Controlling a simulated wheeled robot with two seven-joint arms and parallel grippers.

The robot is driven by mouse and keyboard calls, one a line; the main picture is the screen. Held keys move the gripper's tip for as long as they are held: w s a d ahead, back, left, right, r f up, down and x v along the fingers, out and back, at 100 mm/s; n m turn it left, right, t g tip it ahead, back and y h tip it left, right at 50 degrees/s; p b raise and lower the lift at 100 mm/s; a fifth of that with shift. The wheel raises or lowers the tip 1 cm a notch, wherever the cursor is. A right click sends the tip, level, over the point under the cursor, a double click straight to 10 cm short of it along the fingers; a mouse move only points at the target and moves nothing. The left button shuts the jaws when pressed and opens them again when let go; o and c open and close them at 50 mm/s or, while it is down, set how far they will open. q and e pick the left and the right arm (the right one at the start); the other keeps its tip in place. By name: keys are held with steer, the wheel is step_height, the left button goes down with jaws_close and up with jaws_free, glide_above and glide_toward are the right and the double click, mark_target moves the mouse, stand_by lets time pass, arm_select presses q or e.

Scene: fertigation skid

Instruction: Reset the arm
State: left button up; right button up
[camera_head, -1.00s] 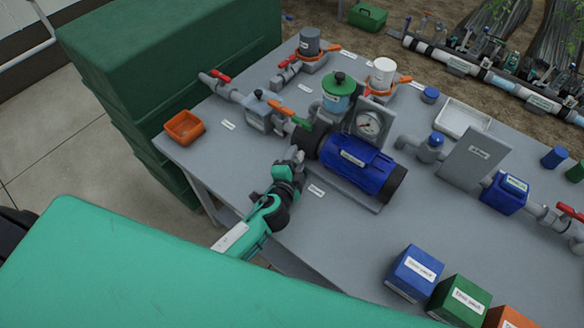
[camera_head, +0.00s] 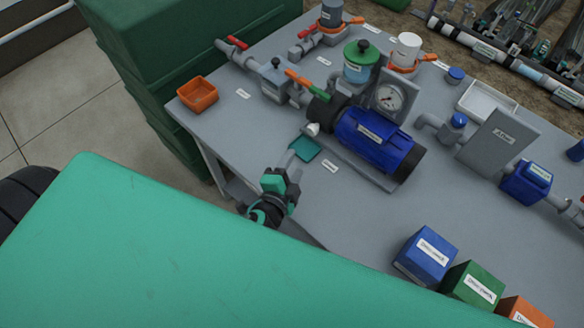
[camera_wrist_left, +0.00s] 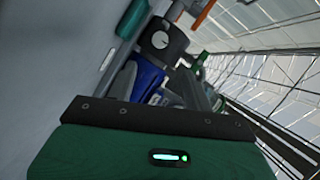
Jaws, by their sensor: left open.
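My left gripper (camera_head: 287,163) is at the near left edge of the grey skid table (camera_head: 240,130), with its arm coming from below behind my own teal body. It is open, and I see nothing held. A small teal-green flat piece (camera_head: 305,148) lies on the table just beyond it, left of the blue pump (camera_head: 375,140). The same piece appears at the top of the left wrist view (camera_wrist_left: 132,18). My right gripper is not in view.
An orange tray (camera_head: 198,97) sits on the left corner. Valves, a gauge (camera_head: 388,98) and a green-lidded filter (camera_head: 358,62) stand behind the pump. Blue (camera_head: 425,255), green (camera_head: 472,284) and orange boxes stand at the near right. Table between gripper and boxes is clear.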

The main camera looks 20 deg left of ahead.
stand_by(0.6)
